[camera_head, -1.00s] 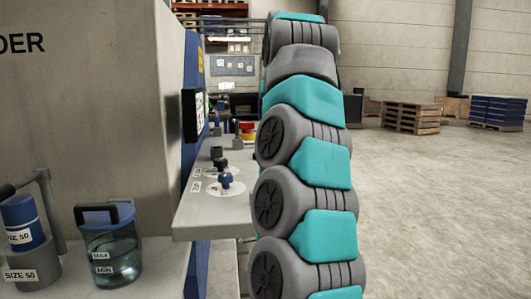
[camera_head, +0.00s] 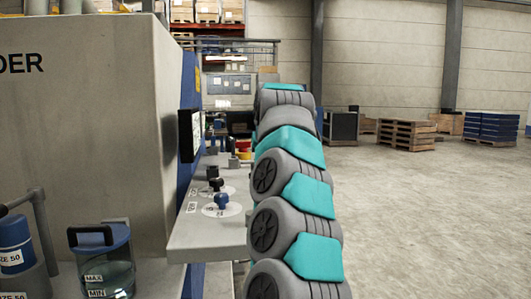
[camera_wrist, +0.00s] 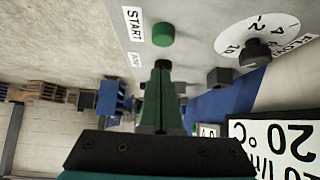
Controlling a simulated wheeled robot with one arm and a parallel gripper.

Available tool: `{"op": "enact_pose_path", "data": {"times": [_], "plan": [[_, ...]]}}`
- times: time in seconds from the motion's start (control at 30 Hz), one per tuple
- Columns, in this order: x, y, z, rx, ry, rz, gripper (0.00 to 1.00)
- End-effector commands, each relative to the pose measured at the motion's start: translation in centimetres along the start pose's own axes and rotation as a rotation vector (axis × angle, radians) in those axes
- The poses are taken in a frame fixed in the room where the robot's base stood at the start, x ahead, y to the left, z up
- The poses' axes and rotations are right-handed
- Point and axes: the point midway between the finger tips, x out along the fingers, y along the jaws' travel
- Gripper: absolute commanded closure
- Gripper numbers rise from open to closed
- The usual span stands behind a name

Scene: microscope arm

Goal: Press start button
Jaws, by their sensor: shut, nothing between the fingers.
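The green round start button (camera_wrist: 163,34) is on the grey panel (camera_wrist: 90,35) in the wrist view, beside a white label (camera_wrist: 133,26) reading START. My gripper (camera_wrist: 162,66) is shut and empty, its fingertips just below the button in the picture. A small gap shows between the tips and the button; I cannot tell the distance in depth. In the head view the button and my gripper are hidden behind my arm.
A black knob (camera_wrist: 256,53) on a white dial is right of the button, with a display (camera_wrist: 280,145) below it. In the head view, a blue knob (camera_head: 221,201) stands on the grey shelf (camera_head: 205,238). Open floor lies to the right.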

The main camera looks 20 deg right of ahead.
Motion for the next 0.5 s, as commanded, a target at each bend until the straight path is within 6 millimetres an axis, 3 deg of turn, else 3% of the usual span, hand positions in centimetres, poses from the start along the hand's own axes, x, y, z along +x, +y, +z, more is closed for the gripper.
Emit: {"op": "enact_pose_path", "data": {"times": [0.5], "plan": [[2.0, 0.0, 2.3, -0.001, -0.001, 0.0, 1.0]]}}
